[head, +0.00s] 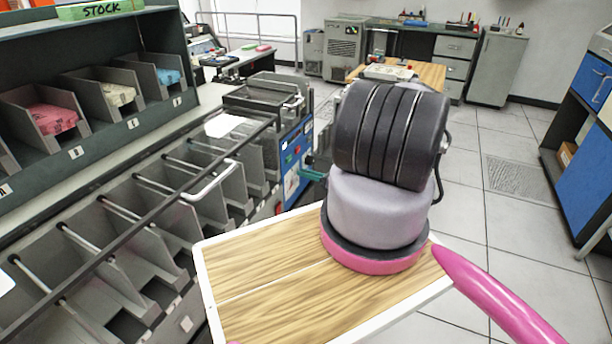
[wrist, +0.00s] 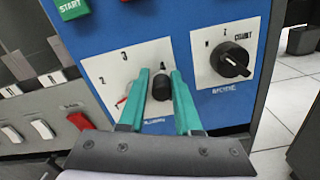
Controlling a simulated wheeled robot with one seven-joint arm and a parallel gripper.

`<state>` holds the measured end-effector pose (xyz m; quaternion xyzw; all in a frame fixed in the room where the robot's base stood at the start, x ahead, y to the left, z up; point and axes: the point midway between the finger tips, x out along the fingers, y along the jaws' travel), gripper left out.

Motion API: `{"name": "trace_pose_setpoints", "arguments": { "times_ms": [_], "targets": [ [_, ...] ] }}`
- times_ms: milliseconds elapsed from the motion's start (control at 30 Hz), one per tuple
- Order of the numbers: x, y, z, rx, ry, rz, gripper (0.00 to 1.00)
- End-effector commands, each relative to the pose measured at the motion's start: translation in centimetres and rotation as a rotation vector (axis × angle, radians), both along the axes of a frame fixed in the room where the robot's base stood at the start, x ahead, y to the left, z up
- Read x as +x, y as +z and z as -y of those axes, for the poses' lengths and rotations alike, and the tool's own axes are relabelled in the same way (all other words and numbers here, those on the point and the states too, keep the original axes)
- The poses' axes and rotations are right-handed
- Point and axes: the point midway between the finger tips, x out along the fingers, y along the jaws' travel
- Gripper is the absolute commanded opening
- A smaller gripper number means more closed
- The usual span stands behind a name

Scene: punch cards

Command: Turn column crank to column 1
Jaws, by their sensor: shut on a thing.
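The column crank's black knob (wrist: 161,88) sits between the teal fingers of my gripper (wrist: 160,80) in the wrist view. The fingers are shut on it. Behind it is a white dial plate (wrist: 112,70) on a blue panel, with the numbers 2 and 3 readable. A mark at the knob's upper side is partly hidden. A small red piece shows beside the left finger; the rest of the crank is hidden by the fingers. In the head view my gripper (head: 312,174) reaches the blue panel (head: 292,180) of the sorting machine, and the crank itself cannot be made out.
Right of the crank plate is a black rotary switch (wrist: 231,62) on a white plate. A green START button (wrist: 72,8) is above left, with white and red rocker switches below. The sorter's pockets (head: 140,215) line the left; open tiled floor (head: 490,140) lies right.

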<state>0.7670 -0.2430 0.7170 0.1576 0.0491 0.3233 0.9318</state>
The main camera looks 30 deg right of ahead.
Motion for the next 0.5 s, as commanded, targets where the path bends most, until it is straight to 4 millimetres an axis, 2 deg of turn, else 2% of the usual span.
{"name": "trace_pose_setpoints", "arguments": {
  "times_ms": [33, 500],
  "targets": [
    [-0.45, -0.38, -0.28, -0.016, 0.007, 0.001, 0.0],
    [-0.58, -0.21, -0.44, -0.069, 0.008, 0.04, 0.0]
  ]
}}
